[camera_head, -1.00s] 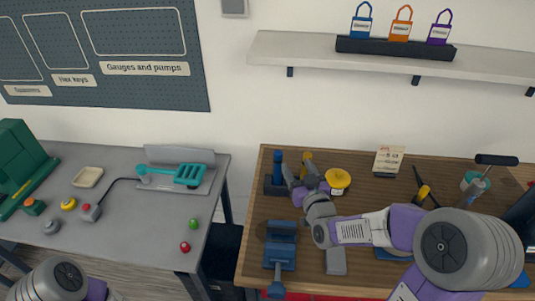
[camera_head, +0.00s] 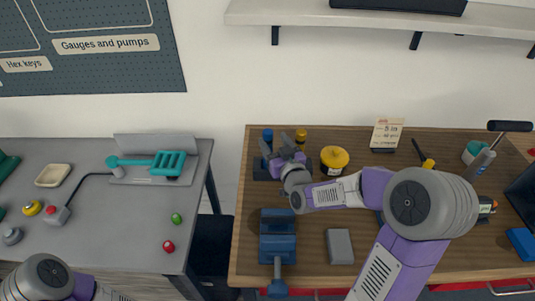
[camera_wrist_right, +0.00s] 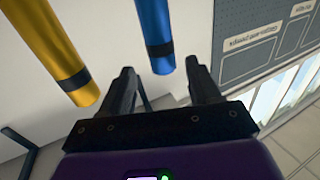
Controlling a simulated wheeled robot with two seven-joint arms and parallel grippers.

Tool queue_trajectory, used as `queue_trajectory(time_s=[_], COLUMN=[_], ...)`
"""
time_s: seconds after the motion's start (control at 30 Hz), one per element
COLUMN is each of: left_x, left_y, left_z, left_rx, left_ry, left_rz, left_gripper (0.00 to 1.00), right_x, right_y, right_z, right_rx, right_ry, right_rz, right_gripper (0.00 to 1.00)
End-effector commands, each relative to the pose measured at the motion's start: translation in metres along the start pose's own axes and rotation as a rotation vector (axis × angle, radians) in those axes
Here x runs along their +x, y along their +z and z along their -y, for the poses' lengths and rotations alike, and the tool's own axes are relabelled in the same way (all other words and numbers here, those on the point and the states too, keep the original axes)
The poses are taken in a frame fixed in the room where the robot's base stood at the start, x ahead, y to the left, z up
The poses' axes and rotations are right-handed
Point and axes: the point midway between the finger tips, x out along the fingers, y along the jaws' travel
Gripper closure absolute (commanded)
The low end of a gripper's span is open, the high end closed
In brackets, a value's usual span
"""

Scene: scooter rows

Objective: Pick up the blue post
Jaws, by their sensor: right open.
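The blue post (camera_head: 267,136) stands upright in a dark block (camera_head: 261,171) at the back left of the wooden bench. A yellow post (camera_head: 301,136) stands to its right. My right gripper (camera_head: 284,146) is open and empty, near the tops of the posts and partly hiding the block and the yellow post. In the right wrist view the blue post (camera_wrist_right: 155,35) reaches down to the gap between the open fingertips (camera_wrist_right: 160,68); I cannot tell whether it touches them. The yellow post (camera_wrist_right: 52,50) is outside the fingers, to the left. My left gripper is out of view.
A yellow round tub (camera_head: 334,158) stands just right of the gripper. A blue vise (camera_head: 277,238) and a grey block (camera_head: 340,246) are at the front. A card stand (camera_head: 386,134) is farther back. A grey table (camera_head: 120,225) stands left, across a gap.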

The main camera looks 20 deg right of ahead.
Motion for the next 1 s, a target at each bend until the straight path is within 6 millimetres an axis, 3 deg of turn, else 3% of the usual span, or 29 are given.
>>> queue_trajectory(time_s=[0.3, 0.6, 1.0], left_x=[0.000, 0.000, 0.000], left_y=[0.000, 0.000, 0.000], left_z=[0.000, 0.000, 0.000], left_rx=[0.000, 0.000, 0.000], left_ry=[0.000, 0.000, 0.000], left_rz=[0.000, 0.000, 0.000], left_gripper=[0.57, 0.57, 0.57], right_x=[0.041, 0.045, 0.045], right_y=[0.000, -0.001, -0.001], right_z=[0.004, 0.004, 0.004], right_rx=[0.001, 0.000, 0.000], right_ry=[0.000, 0.000, 0.000], right_rz=[0.000, 0.000, 0.000], right_gripper=[0.38, 0.40, 1.00])
